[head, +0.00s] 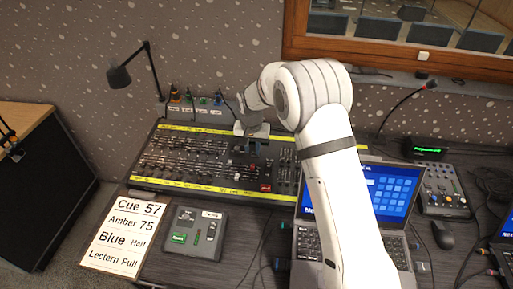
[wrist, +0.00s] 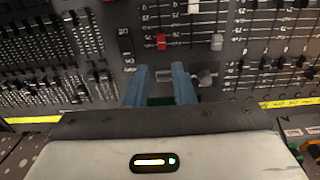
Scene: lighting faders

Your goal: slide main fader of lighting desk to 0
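The lighting desk (head: 172,187) is a wide dark panel with yellow strips along its edges and rows of faders. My gripper (head: 252,132) is over its back right part. In the wrist view, my gripper's two blue fingers (wrist: 163,76) are apart, with a gap between them. I cannot read which fader is the main one.
A laptop (head: 390,190) stands right of the desk, partly behind my arm. A small grey control box (head: 196,233) and a cue sign (head: 124,235) lie in front. A black lamp (head: 120,77) rises at the back left. A small mixer (head: 442,188) is at the right.

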